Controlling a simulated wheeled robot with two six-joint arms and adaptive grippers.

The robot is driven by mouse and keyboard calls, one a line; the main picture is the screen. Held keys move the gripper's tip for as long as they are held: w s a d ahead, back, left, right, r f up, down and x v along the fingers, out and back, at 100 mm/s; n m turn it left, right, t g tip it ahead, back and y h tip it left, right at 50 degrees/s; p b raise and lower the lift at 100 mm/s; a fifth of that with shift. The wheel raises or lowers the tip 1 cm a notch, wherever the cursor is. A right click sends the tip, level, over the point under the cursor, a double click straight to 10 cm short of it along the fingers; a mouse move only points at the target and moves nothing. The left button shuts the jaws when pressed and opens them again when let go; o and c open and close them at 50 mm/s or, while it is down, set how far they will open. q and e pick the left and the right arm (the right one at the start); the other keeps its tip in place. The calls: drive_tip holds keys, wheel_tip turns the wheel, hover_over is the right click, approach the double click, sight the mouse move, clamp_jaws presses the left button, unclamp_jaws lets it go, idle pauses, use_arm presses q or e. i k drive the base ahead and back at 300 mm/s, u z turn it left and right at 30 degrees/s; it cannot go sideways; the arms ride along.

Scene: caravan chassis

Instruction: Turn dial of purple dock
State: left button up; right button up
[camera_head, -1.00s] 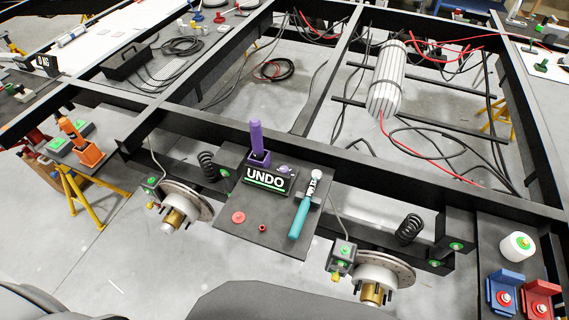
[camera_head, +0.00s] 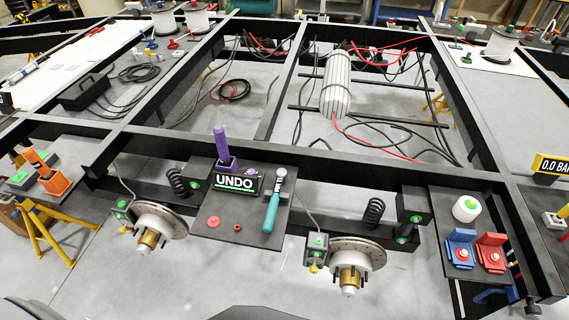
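The purple dock (camera_head: 227,165) sits at the back left of a dark plate in the middle of the head view. A tall purple handle (camera_head: 220,143) stands upright in it. A small purple knob, perhaps the dial (camera_head: 252,172), shows just right of the dock, behind the sign marked UNDO (camera_head: 234,183). The sign partly hides the dock's lower part and the knob. Neither of my grippers is in view.
A teal-handled ratchet (camera_head: 271,212) lies right of the sign on the dark plate (camera_head: 238,229). A red disc (camera_head: 213,222) lies in front. Brake discs (camera_head: 160,220) flank the plate below. Blue (camera_head: 461,249) and red (camera_head: 491,252) docks stand at right. Black chassis beams run behind.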

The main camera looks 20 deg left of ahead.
sight(251, 172)
drive_tip(key=z, duration=0.2)
drive_tip(key=i, duration=0.95)
drive_tip(key=u, duration=0.65)
